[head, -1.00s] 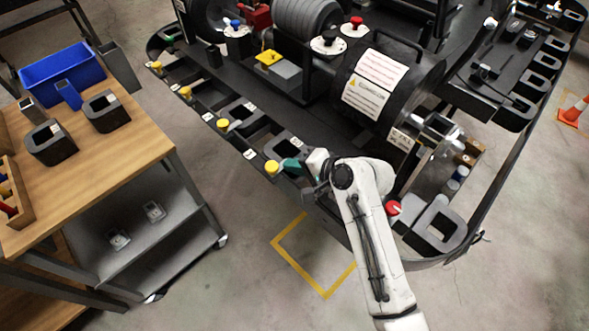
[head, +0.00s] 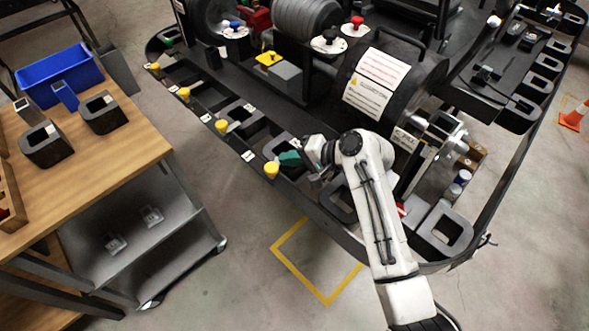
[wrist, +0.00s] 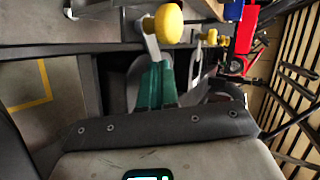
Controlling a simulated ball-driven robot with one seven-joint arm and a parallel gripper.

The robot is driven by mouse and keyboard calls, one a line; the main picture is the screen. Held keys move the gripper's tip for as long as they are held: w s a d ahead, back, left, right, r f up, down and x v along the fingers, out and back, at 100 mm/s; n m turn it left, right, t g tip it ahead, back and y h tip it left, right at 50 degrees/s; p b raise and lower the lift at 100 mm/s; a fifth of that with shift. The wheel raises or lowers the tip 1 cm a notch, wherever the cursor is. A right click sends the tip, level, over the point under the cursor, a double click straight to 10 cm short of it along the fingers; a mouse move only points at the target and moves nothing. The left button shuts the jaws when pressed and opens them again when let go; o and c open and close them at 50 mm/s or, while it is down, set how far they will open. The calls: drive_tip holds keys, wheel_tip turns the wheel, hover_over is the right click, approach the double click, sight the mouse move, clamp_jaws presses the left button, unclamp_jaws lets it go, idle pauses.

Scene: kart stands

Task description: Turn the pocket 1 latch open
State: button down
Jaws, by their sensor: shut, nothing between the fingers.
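Several yellow latch knobs line the left edge of the kart. The nearest yellow knob (head: 271,169) is beside my gripper (head: 290,159); I cannot read which pocket its label names. In the wrist view the same yellow knob (wrist: 168,23) sits on a pale metal lever (wrist: 151,42), just beyond the teal fingertips of my gripper (wrist: 156,66). The fingers are together and empty. They are very close to the lever, but I cannot tell if they touch it. A second yellow knob (wrist: 210,38) shows farther back.
A wooden-topped cart (head: 105,150) with a blue bin (head: 58,75) and dark hollow blocks stands at left. Open floor (head: 235,215) lies between it and the kart. A large labelled drum (head: 395,85) rises behind my arm. A traffic cone (head: 573,117) stands at far right.

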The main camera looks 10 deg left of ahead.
sight(276, 157)
drive_tip(key=shift+w+a+f+b, duration=0.1)
drive_tip(key=shift+w+a+b, duration=0.1)
drive_tip(key=shift+b, duration=0.1)
drive_tip(key=shift+f+n+g+b, duration=0.1)
drive_tip(key=shift+n+g+b, duration=0.2)
drive_tip(key=shift+g, duration=0.1)
drive_tip(key=b, duration=0.1)
drive_tip(key=n+g+b, duration=0.1)
drive_tip(key=shift+w+a+f+b, duration=0.25)
drive_tip(key=shift+b, duration=0.1)
drive_tip(key=shift+w+a+r+n+g+b, duration=0.1)
drive_tip(key=shift+a+n+g+b, duration=0.05)
drive_tip(key=shift+n+g+b, duration=0.85)
drive_tip(key=shift+a+r+n+g+b, duration=0.2)
drive_tip(key=shift+n+g+b, duration=0.2)
drive_tip(key=shift+b, duration=0.25)
drive_tip(key=shift+w+a+r, duration=0.1)
drive_tip(key=shift+a+r, duration=0.05)
drive_tip(key=shift+a, duration=0.15)
drive_tip(key=shift+w+a, duration=0.15)
drive_tip(key=shift+a, duration=0.9)
